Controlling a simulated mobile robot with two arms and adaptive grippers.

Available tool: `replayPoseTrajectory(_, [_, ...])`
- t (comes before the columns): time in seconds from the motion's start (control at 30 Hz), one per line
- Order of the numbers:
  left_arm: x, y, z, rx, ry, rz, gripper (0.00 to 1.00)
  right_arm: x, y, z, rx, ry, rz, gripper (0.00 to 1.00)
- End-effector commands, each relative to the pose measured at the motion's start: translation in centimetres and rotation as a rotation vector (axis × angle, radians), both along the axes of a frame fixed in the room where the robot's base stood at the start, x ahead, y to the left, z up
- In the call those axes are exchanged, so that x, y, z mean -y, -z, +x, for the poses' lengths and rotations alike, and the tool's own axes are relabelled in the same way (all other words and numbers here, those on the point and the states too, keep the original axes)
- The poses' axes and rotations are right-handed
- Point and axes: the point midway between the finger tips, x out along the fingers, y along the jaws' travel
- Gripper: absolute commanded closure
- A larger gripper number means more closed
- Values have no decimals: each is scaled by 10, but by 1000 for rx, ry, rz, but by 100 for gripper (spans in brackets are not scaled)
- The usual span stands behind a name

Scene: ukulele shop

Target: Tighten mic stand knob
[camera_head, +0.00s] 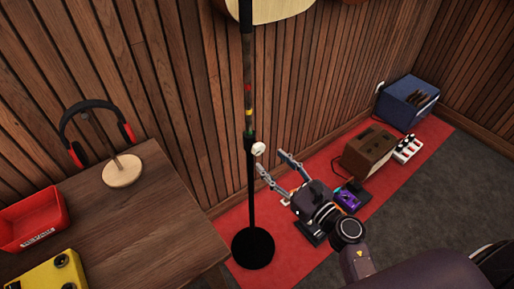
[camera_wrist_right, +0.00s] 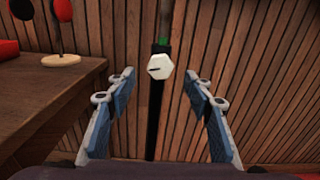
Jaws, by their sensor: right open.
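A black mic stand (camera_head: 251,195) stands upright on a round black base in front of the wood-slat wall. A pale, many-sided knob (camera_head: 258,149) sits on its pole at mid-height. My right gripper (camera_head: 271,162) is open and empty, with its fingertips just right of and slightly below the knob in the head view. In the right wrist view the knob (camera_wrist_right: 160,66) appears above and between the two spread fingers (camera_wrist_right: 158,83), with a dark line on its face. The fingers look apart from the knob. My left gripper is not in view.
A wooden table (camera_head: 160,235) at left holds headphones on a stand (camera_head: 122,171), a red tray (camera_head: 32,220) and a yellow pedal (camera_head: 50,272). A brown amp (camera_head: 368,150), a blue case (camera_head: 407,101) and pedals stand on the red carpet (camera_head: 290,235) at right.

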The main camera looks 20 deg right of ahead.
Motion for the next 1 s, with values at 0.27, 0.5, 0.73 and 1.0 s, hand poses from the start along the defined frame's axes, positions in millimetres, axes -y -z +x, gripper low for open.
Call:
replayPoseTrajectory(0.27, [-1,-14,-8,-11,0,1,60,-15,-2,43,-1,1,5,53])
replayPoseTrajectory(0.5, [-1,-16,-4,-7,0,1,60,-21,0,57,-3,1,5,53])
replayPoseTrajectory(0.73, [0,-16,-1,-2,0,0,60,-21,0,57,-3,1,5,53])
replayPoseTrajectory(1.0, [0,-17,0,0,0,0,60,-21,0,57,-3,1,5,82])
